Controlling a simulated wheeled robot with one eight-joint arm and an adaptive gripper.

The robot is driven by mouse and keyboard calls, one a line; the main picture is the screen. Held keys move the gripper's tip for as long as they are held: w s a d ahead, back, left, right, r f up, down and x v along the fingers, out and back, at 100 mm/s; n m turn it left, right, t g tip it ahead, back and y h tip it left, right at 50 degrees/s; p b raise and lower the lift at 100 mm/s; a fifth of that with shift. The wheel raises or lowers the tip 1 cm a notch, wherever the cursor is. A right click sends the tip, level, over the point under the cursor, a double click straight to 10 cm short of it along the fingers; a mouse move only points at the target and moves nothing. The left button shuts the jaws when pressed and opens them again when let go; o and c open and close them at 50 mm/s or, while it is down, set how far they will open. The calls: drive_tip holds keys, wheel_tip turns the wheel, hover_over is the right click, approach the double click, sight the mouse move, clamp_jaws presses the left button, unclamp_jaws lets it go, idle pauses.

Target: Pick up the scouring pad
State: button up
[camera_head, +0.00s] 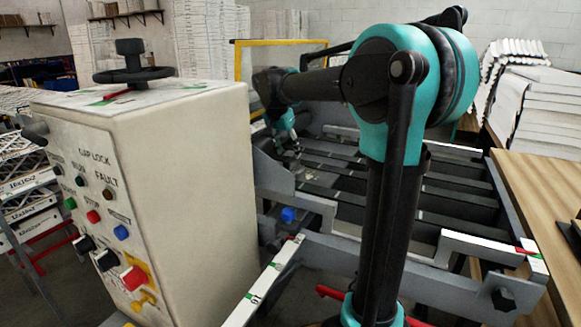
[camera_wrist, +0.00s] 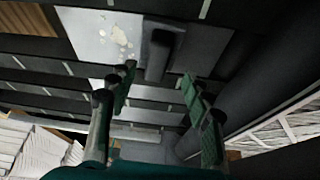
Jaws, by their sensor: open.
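I cannot make out a scouring pad for certain in either view. In the wrist view my gripper (camera_wrist: 158,88) shows two fingers with green inner faces, spread wide with nothing between them. Past the fingertips are a dark upright block (camera_wrist: 160,52) and a pale plate (camera_wrist: 100,30) with light flecks on it. In the head view my gripper (camera_head: 288,140) hangs over the left end of the slatted metal frame (camera_head: 430,190), beside the control box. It is small there and partly hidden by my arm.
A beige control box (camera_head: 190,170) with buttons stands close on the left, with a black handwheel (camera_head: 133,70) on top. A wooden table (camera_head: 540,200) is at the right. Stacked white filters (camera_head: 545,110) stand behind it. A yellow frame (camera_head: 280,42) rises at the back.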

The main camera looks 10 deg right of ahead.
sight(292, 159)
drive_tip(key=x, duration=0.5)
drive_tip(key=shift+s+d, duration=0.1)
drive_tip(key=shift+s, duration=0.05)
clamp_jaws()
